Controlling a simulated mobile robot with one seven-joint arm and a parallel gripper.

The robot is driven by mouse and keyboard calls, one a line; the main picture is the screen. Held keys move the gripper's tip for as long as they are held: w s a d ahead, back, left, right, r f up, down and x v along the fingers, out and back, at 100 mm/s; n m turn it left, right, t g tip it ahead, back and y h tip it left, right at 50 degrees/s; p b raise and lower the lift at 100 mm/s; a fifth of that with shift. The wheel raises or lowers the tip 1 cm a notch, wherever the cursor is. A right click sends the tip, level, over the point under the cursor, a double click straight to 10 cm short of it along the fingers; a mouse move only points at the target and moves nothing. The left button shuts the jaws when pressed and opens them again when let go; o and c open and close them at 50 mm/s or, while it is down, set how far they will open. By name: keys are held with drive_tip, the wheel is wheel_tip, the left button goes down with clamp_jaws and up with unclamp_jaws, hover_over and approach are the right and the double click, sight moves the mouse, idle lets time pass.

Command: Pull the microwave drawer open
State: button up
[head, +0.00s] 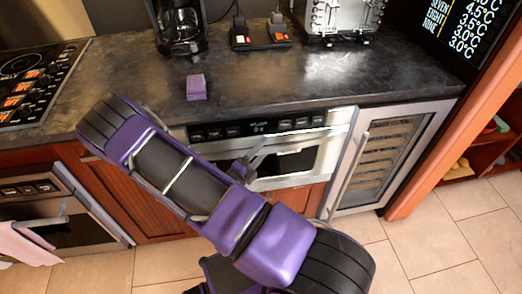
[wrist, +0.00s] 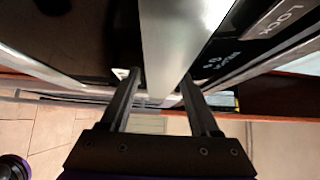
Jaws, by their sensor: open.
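The microwave drawer (head: 303,158) is a steel-fronted unit under the dark counter, with a black control strip (head: 262,128) along its top. Its front looks flush and closed. My gripper (head: 247,168) is at the drawer's front, left of its middle, partly hidden by my purple arm. In the wrist view my gripper (wrist: 160,78) is open, with one finger on each side of a pale metal bar (wrist: 178,35), which looks like the drawer's handle. The bar lies between the fingers with gaps showing; contact is not clear.
A glass-door wine cooler (head: 385,155) with an upright handle stands right of the drawer. An oven (head: 70,215) with a pink towel is at left. A coffee maker (head: 181,28), purple sponge (head: 196,87) and toaster (head: 340,18) are on the counter (head: 290,85). Tiled floor (head: 440,240) is clear at right.

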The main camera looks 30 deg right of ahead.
clamp_jaws()
idle(1.4)
